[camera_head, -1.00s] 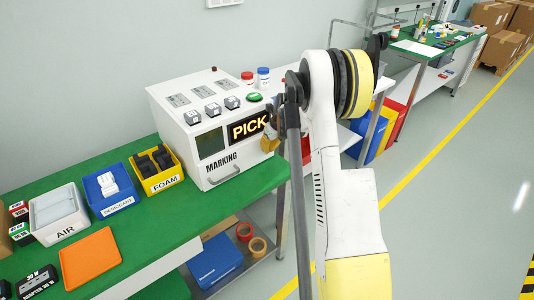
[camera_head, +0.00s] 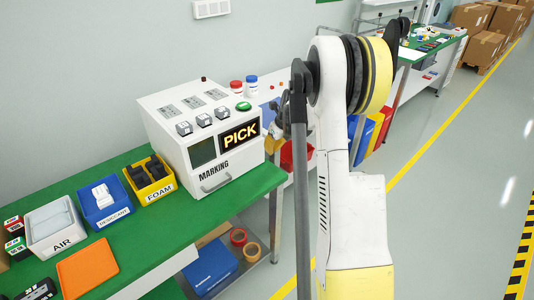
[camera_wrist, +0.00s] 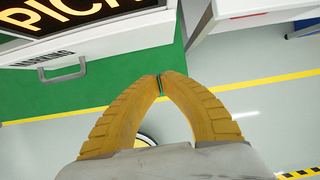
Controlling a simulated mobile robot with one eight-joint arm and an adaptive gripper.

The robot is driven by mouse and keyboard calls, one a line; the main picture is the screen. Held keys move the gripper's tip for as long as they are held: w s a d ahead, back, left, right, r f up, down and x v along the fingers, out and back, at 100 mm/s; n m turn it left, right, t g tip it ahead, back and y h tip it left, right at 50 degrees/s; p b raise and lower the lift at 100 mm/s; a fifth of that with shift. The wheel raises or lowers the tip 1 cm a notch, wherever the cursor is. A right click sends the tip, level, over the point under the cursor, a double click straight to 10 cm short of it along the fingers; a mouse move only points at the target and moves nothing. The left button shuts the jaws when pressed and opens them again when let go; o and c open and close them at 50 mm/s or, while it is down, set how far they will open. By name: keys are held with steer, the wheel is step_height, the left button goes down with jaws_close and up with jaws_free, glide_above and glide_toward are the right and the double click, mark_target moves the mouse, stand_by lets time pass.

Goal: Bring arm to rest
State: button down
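My gripper (camera_wrist: 160,80) shows in the wrist view with its two yellow ribbed fingers bent together at the tips. It looks shut, and I see no object held in it. In the head view my gripper (camera_head: 272,143) is small and partly hidden behind my arm, beside the right side of the white marking machine (camera_head: 179,148). My arm is folded, with its elbow high in the picture. The machine's screen reads PICK, and it also shows at the top left of the wrist view (camera_wrist: 110,38).
The green bench (camera_head: 120,240) holds an orange tray (camera_head: 87,268), a blue desiccant bin (camera_head: 112,214), a yellow foam bin (camera_head: 158,190) and an air bin (camera_head: 59,244). Another bench (camera_head: 435,52) stands at the back right. The floor (camera_head: 440,200) on the right is clear.

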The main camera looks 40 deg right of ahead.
steer(key=s+a+r+n, duration=0.4)
steer(key=a+r+n, duration=0.4)
steer(key=a, duration=0.2)
steer(key=s+a+r+n, duration=0.4)
steer(key=a+r+n, duration=0.4)
steer(key=a+r, duration=0.15)
steer(key=s+a+n+t, duration=0.2)
steer(key=s+a+n, duration=1.3)
steer(key=s+n, duration=0.2)
steer(key=n, duration=0.2)
steer(key=shift+a+f+n+t, duration=0.2)
steer(key=shift+a+n+t, duration=0.1)
steer(key=shift+t, duration=0.1)
